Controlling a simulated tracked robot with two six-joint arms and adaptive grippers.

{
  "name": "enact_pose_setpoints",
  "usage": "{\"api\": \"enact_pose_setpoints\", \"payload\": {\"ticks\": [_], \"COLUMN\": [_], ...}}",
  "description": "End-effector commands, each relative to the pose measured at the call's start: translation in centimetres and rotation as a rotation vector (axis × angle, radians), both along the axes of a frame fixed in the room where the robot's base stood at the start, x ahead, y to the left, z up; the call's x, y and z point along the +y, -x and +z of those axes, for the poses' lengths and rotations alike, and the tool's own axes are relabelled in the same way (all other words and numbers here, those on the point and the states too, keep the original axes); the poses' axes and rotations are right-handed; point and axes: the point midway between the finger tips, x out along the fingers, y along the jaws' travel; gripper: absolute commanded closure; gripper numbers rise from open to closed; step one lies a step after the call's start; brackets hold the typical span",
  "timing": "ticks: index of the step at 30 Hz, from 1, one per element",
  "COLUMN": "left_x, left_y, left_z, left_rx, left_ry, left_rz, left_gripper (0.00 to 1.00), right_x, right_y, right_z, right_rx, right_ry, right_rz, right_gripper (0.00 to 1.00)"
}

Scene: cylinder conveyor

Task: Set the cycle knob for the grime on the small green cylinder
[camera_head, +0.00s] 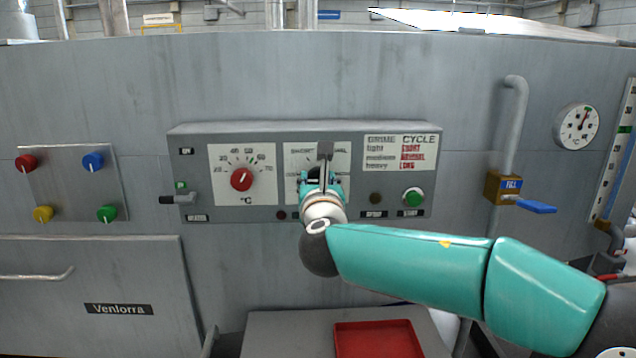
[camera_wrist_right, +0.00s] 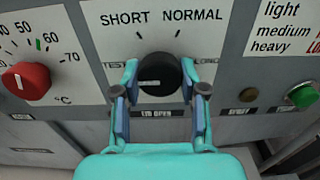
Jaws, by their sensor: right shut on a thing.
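The cycle knob (camera_wrist_right: 158,70) is black and round, on a white dial plate (camera_wrist_right: 110,47) marked TEST, SHORT, NORMAL and LONG from left around to right. A pale mark shows low on its face, toward the TEST side; its exact setting is hard to tell. My right gripper (camera_wrist_right: 159,80) is shut on the knob, one finger on each side. In the head view my right gripper (camera_head: 321,180) mostly hides the knob. A chart (camera_head: 401,153) pairs light with SHORT, medium with NORMAL, heavy with LONG. No small green cylinder shows. My left gripper is out of view.
A red temperature knob (camera_head: 241,179) sits left of the cycle dial, and a green button (camera_head: 413,197) sits right of it. A lever (camera_head: 180,199) sticks out at the panel's left. A red tray (camera_head: 378,340) lies below. A blue-handled valve (camera_head: 535,206) is at right.

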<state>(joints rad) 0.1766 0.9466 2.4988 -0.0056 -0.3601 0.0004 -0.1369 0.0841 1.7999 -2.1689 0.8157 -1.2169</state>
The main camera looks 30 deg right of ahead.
Motion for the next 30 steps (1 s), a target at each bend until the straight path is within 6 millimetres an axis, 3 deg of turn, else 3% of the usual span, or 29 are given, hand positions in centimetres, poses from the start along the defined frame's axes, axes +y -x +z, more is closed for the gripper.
{"api": "enact_pose_setpoints", "payload": {"ticks": [11,30], "left_x": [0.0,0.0], "left_y": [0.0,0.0], "left_z": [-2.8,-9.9], "left_rx": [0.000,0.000], "left_ry": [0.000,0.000], "left_rz": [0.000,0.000], "left_gripper": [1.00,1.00], "right_x": [0.0,0.0], "right_y": [0.0,0.0], "right_z": [-0.4,-0.5], "right_rx": [-0.090,-0.396], "right_ry": [-0.143,-0.646], "right_rz": [0.001,0.000], "right_gripper": [0.93,0.93]}}
